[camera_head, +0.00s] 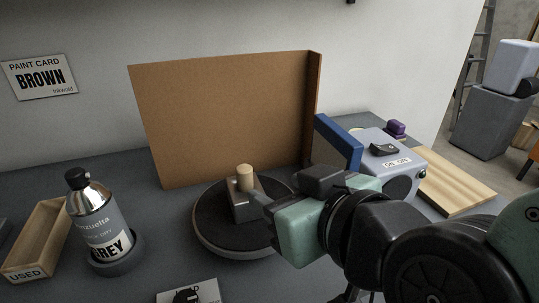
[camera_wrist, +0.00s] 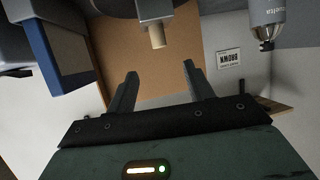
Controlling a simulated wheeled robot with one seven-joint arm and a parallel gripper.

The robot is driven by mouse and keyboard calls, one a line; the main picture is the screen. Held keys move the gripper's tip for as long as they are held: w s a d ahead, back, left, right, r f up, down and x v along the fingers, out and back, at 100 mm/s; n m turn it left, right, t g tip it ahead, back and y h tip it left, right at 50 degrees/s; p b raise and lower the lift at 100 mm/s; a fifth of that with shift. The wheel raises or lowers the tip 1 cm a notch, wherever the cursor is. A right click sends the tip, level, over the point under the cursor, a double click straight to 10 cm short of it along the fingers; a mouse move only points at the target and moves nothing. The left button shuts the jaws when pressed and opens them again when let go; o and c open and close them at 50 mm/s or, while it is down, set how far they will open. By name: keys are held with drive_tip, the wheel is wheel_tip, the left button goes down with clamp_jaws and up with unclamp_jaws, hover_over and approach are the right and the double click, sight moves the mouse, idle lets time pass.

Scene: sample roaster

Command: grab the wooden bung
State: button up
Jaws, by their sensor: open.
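The wooden bung (camera_head: 245,177) is a short pale cylinder standing upright on a dark grey block (camera_head: 241,211). The block rests on a round dark turntable (camera_head: 208,234). In the wrist view, which is upside down, the bung (camera_wrist: 157,37) shows at the top centre, beyond the fingertips and apart from them. My gripper (camera_wrist: 164,78) is open, with nothing between its two fingers. In the head view my gripper (camera_head: 260,198) comes from the right, close beside the block and bung; its far finger is hidden.
A brown backdrop board (camera_head: 225,115) stands behind the turntable. A blue panel (camera_head: 338,143) and a pale switch box (camera_head: 398,165) stand to the right. A grey spray can (camera_head: 99,215) and a wooden "USED" tray (camera_head: 30,268) are at left. The left rear bench is clear.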

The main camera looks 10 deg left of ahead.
sight(248, 174)
drive_tip(key=p+x, duration=0.8)
drive_tip(key=p, duration=0.1)
drive_tip(key=shift+w+a+f, duration=0.2)
drive_tip(key=shift+a+f, duration=0.05)
drive_tip(key=shift+p+x, duration=1)
drive_tip(key=shift+x, duration=1.6)
drive_tip(key=shift+w+d, duration=0.1)
drive_tip(key=shift+d, duration=0.05)
drive_tip(key=shift+c, duration=0.3)
drive_tip(key=c, duration=1.1)
drive_tip(key=shift+o, duration=0.2)
